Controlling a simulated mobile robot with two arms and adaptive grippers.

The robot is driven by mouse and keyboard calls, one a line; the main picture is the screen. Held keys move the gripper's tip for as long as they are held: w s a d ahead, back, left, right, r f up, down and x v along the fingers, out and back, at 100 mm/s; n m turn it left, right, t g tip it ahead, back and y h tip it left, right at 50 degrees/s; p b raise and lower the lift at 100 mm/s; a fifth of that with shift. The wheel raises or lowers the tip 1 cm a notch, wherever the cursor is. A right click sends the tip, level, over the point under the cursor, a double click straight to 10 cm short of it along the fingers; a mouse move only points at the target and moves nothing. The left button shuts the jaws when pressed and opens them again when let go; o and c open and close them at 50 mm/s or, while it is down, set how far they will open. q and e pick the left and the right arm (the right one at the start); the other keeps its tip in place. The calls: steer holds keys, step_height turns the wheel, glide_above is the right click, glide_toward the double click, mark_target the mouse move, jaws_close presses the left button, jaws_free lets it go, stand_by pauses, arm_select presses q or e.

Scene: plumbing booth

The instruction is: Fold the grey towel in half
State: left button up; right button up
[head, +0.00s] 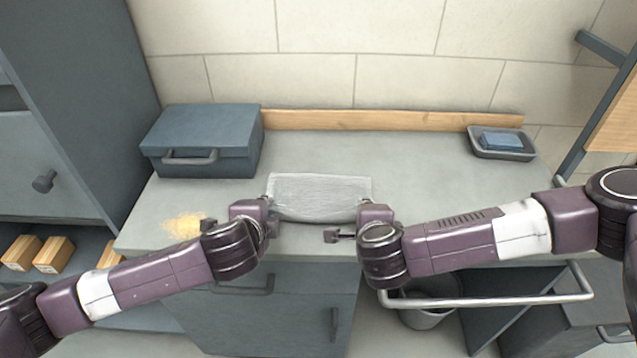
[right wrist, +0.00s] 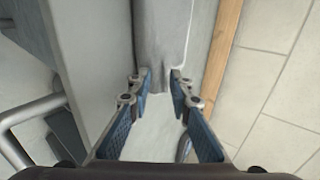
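The grey towel (head: 320,194) is a light, ribbed cloth at the middle of the counter. Its front edge curves towards me. My left gripper (head: 268,202) is at its left edge; its fingertips are too small to show whether they are open or shut. My right gripper (head: 361,203) is at the right edge. In the right wrist view, the right gripper's fingertips (right wrist: 161,78) stand a little apart, one on each side of the towel's near end (right wrist: 162,45). I cannot tell whether they press on it.
A blue-grey case (head: 205,140) stands on the counter (head: 405,160) at the back left. A tray (head: 475,148) with a blue block (head: 501,140) is at the back right. A yellowish patch (head: 184,225) lies front left. A wooden strip (head: 390,120) runs along the back. The counter behind the towel is clear.

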arm_select(q)
steer(key=shift+o, duration=1.2)
arm_select(e)
steer(key=shift+o, duration=1.2)
